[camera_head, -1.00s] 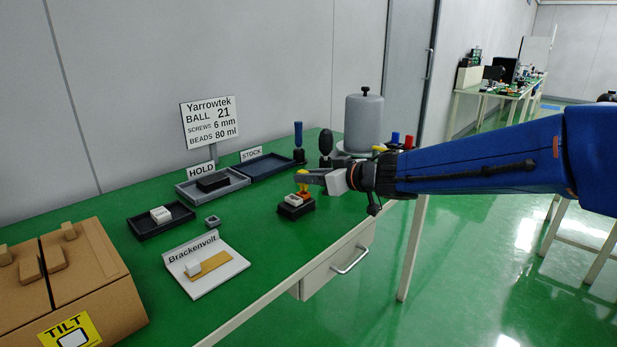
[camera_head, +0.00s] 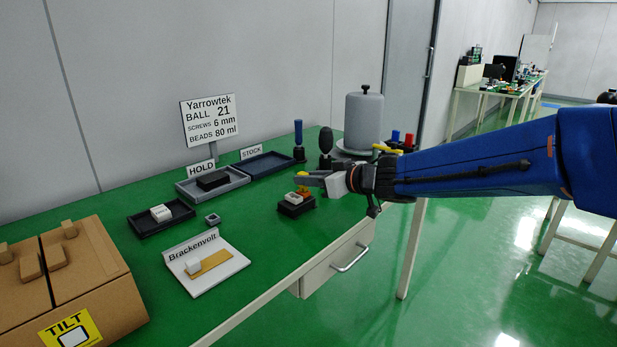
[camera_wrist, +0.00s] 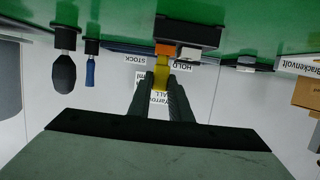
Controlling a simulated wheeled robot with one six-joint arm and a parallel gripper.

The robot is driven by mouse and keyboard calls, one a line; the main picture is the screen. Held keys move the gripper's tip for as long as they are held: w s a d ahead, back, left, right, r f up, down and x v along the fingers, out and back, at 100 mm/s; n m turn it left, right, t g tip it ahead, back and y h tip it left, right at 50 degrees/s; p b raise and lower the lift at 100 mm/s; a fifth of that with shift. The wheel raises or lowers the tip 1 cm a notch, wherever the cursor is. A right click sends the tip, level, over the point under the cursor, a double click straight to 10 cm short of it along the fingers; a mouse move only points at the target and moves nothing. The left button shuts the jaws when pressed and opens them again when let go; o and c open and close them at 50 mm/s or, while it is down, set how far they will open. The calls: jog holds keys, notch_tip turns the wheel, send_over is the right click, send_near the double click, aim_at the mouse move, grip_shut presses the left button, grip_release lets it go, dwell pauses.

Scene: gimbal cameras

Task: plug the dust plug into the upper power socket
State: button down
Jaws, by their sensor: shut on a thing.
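My gripper (camera_head: 308,181) is shut on a small yellow piece (camera_head: 303,190), which looks like the dust plug. The piece also shows between the fingertips in the wrist view (camera_wrist: 161,73). It is upright, its lower end at an orange block (camera_wrist: 166,49) on a black base (camera_head: 297,208). A white block (camera_head: 292,198) sits beside the orange one on that base; these appear to be the power sockets. The yellow end meets or overlaps the orange block; I cannot tell how deep it sits. My fingers partly hide the contact in the head view.
A Brackenvolt stand (camera_head: 207,264), a small grey block (camera_head: 212,219) and a black tray (camera_head: 160,220) lie to the left. HOLD (camera_head: 213,192) and STOCK (camera_head: 263,169) trays are behind. Dark-based upright tools (camera_head: 326,148) stand beyond my gripper. The table's front edge is close.

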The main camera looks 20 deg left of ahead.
jog(key=shift+f, duration=0.8)
jog(key=c, duration=1.5)
grip_release()
jog(key=shift+c, duration=0.2)
jog(key=v, duration=1.7)
jog(key=shift+d, duration=0.2)
jog(key=shift+s+r, duration=0.1)
jog(key=shift+r, duration=0.05)
